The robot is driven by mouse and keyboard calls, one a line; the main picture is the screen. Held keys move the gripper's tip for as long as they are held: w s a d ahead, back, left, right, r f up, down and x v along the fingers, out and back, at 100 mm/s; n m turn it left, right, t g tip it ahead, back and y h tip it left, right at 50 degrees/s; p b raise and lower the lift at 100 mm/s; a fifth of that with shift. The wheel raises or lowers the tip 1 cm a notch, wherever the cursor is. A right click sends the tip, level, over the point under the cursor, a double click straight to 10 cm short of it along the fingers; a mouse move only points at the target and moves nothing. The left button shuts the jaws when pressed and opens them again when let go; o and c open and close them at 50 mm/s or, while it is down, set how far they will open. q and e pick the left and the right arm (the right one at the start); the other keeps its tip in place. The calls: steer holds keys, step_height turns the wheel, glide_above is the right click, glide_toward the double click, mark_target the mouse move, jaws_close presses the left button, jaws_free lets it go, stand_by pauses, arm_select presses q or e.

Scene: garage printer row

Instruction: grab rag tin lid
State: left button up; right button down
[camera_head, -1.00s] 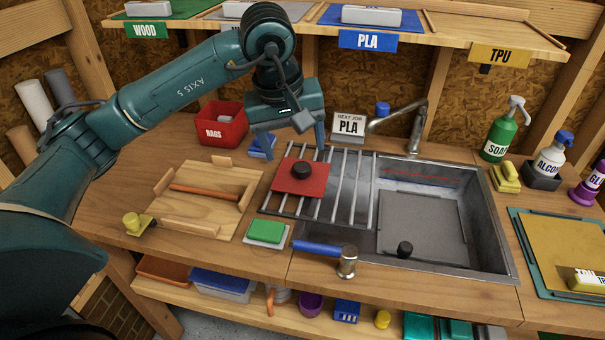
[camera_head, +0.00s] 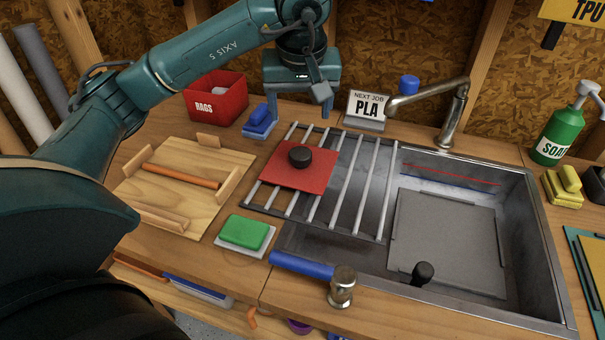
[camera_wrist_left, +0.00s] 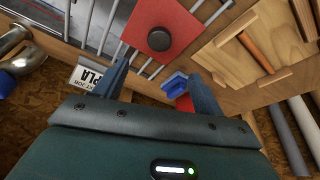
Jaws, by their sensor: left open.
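The rag tin lid appears as a flat red square plate (camera_head: 287,178) with a round black knob (camera_head: 300,155). It lies on the metal bar rack over the left part of the sink. It also shows at the top of the left wrist view (camera_wrist_left: 183,22). The red rag tin (camera_head: 218,98), marked RAGS, stands open at the back left; its contents are hard to make out. My left gripper (camera_head: 297,112) is open and empty, above and behind the lid, apart from it. Its spread fingers (camera_wrist_left: 158,76) point toward the lid in the wrist view. My right gripper is not shown.
The tap (camera_head: 455,115) and PLA sign (camera_head: 365,108) stand behind the sink. A blue sponge block (camera_head: 260,122) sits beside the rag tin. A wooden jig board (camera_head: 180,185), green pad (camera_head: 244,233) and blue-handled tool (camera_head: 300,265) surround the rack.

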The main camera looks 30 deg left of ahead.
arm_select(q)
glide_above(301, 153)
steer(key=s, duration=0.2)
steer(key=f, duration=0.7)
steer(key=shift+w+d+f+p, duration=0.2)
steer(key=shift+d+p, duration=0.1)
steer(key=shift+d, duration=0.1)
steer(key=shift+p+x, duration=0.45)
steer(key=shift+x, duration=2.3)
steer(key=shift+d, duration=0.1)
steer(key=c, duration=1.1)
